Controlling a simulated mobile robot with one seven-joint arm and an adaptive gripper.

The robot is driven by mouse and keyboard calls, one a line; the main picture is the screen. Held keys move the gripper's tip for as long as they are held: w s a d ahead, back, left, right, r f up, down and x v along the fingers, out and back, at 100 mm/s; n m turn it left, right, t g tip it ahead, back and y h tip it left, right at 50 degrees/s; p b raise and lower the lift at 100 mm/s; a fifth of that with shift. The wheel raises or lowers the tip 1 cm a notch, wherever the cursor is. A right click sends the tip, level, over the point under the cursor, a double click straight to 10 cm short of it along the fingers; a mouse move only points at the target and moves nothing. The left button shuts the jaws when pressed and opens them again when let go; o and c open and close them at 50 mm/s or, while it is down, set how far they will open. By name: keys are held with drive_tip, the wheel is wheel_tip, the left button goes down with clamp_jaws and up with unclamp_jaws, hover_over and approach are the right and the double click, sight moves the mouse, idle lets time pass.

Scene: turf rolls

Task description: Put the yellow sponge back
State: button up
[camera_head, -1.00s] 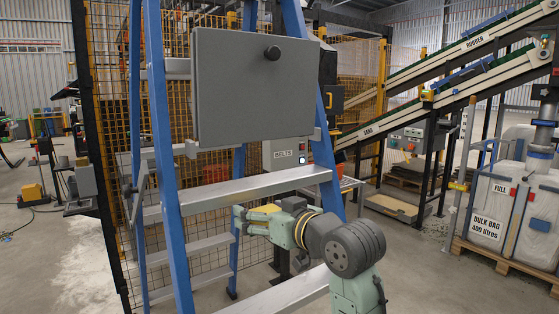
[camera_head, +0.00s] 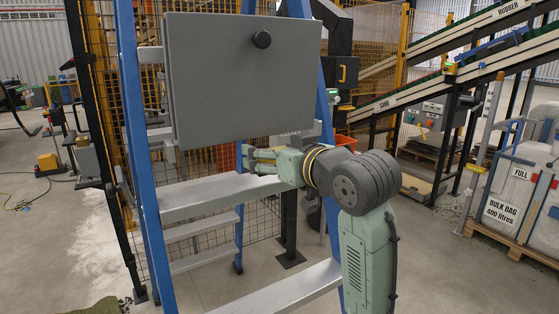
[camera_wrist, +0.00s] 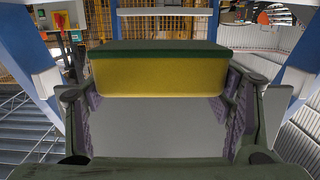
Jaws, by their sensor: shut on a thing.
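The yellow sponge (camera_wrist: 158,76), with a dark green top layer, sits between the two fingers of my gripper (camera_wrist: 160,105) in the wrist view. My gripper is shut on it. In the head view my gripper (camera_head: 262,159) points left, close to a grey tread (camera_head: 215,194) of the blue ladder (camera_head: 139,130) and below the grey cabinet. The sponge is hardly visible there, mostly hidden by the fingers. A plain grey surface shows below the sponge in the wrist view; I cannot tell whether they touch.
The large grey cabinet (camera_head: 240,85) with a black knob hangs at the ladder, above my gripper. Yellow mesh fencing (camera_head: 105,110) stands behind. Conveyors (camera_head: 440,88) and a bulk bag (camera_head: 510,190) are at the right. The floor at the left is mostly open.

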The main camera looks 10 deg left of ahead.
drive_tip(key=w, duration=0.7)
drive_tip(key=shift+w+a+f, duration=0.25)
drive_tip(key=shift+w+f, duration=0.15)
drive_tip(key=shift+f, duration=1.7)
drive_tip(key=shift+f, duration=0.2)
drive_tip(key=o, duration=1.1)
drive_tip(key=shift+o, duration=0.2)
drive_tip(key=shift+r, duration=0.25)
drive_tip(key=b+v, duration=0.4)
drive_tip(key=v, duration=0.8)
